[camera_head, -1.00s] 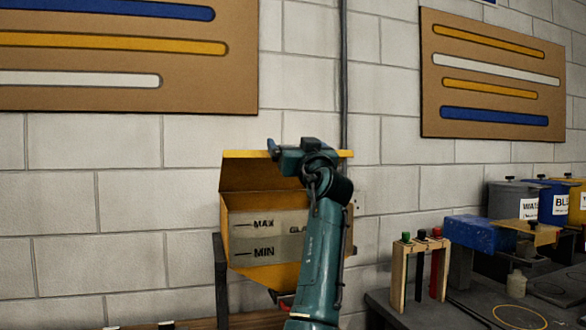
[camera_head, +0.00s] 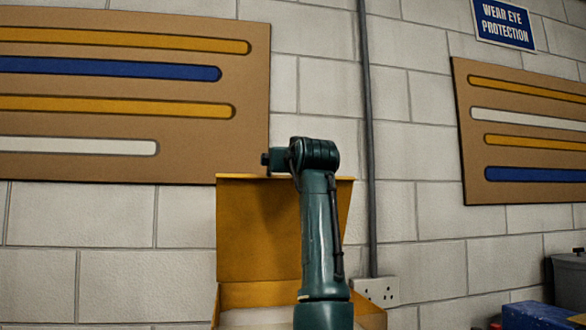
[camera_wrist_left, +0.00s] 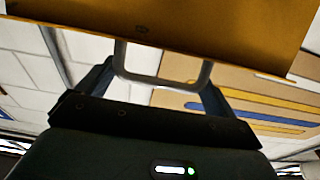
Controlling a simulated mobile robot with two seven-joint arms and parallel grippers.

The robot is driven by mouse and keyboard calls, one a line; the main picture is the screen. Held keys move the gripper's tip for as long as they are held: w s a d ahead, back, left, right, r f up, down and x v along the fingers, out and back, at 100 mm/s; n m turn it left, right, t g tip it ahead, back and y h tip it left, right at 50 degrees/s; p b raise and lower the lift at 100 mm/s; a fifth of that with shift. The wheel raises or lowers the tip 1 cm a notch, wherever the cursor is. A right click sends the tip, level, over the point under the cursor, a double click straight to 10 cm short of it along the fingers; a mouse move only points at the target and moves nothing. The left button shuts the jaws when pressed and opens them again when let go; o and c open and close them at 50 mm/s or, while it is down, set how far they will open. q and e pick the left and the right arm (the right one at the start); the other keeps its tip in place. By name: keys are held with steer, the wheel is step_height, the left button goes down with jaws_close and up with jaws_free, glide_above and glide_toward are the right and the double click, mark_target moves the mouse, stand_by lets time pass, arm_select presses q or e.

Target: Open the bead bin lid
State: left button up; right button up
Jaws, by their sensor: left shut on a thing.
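The bead bin (camera_head: 262,293) is yellow and stands against the wall, cut off by the bottom edge of the head view. Its yellow lid (camera_head: 250,230) is raised and stands nearly upright. My left gripper (camera_head: 272,158) is at the lid's top edge, its fingers mostly hidden there by my own arm. In the left wrist view the lid (camera_wrist_left: 190,18) fills the top, and a pale U-shaped handle (camera_wrist_left: 160,81) hangs from it between the fingers of my left gripper (camera_wrist_left: 158,72), which is shut on it. My right gripper is not in view.
A grey conduit (camera_head: 368,130) runs down the block wall to a socket (camera_head: 376,291) right of the bin. Brown boards with coloured strips (camera_head: 190,170) hang left and right. A blue object (camera_head: 537,315) and a grey container (camera_head: 570,278) show at lower right.

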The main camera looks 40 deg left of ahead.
arm_select(q)
steer(key=shift+w+a, duration=0.2)
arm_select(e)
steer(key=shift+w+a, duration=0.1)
arm_select(q)
steer(key=o, duration=1.1)
steer(key=shift+c, duration=0.2)
steer(key=shift+s+d, duration=0.15)
steer(key=b+v, duration=0.5)
steer(key=v, duration=0.7)
steer(key=shift+s+d, duration=0.2)
steer(key=shift+d, duration=0.15)
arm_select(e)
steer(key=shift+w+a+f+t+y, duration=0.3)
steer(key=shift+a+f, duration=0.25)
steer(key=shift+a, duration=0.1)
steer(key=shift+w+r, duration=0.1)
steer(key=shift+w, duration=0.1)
